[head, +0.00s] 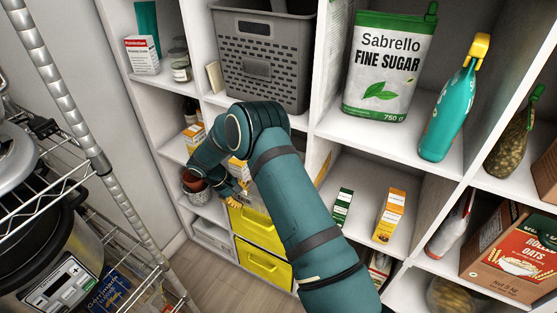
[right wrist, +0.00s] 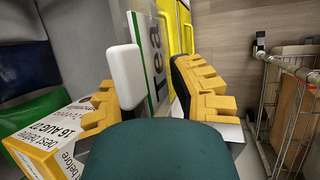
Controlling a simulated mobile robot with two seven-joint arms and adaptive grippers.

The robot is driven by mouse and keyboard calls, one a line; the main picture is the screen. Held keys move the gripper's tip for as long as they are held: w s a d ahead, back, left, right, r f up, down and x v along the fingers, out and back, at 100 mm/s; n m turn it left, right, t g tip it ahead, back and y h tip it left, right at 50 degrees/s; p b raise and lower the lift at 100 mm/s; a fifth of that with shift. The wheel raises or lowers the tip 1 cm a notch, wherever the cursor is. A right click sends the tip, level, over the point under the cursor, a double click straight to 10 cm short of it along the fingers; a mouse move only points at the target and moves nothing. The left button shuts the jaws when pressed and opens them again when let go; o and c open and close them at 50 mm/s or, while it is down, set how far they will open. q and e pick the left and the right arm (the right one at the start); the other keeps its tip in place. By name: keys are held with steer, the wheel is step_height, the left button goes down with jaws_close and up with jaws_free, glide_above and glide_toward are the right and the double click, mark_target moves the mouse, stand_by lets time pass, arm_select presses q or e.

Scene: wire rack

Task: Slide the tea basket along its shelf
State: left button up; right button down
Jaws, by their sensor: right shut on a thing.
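The tea basket (right wrist: 154,88) shows in the right wrist view as a pale, upright wall with the word "Tea" and a green stripe. My right gripper (right wrist: 155,85) is shut on this wall, with a white pad on its left and a dark pad on its right. In the head view my right gripper (head: 234,198) reaches low into the white shelving, just above the yellow drawers. My forearm hides most of the basket and its shelf there. My left gripper is not in view.
Yellow drawers (head: 262,270) sit below my right gripper. A large grey basket (head: 262,60) is on the shelf above. A yellow-white carton (right wrist: 48,140) lies close to my wrist. A wire rack (head: 62,150) stands at the left.

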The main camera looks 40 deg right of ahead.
steer(key=shift+s+a, duration=0.3)
steer(key=shift+a, duration=0.45)
steer(key=shift+s+a, duration=0.3)
steer(key=shift+a, duration=0.4)
steer(key=shift+c, duration=1.7)
jaws_free()
steer(key=p+v, duration=0.2)
steer(key=v, duration=0.5)
steer(key=shift+p, duration=0.35)
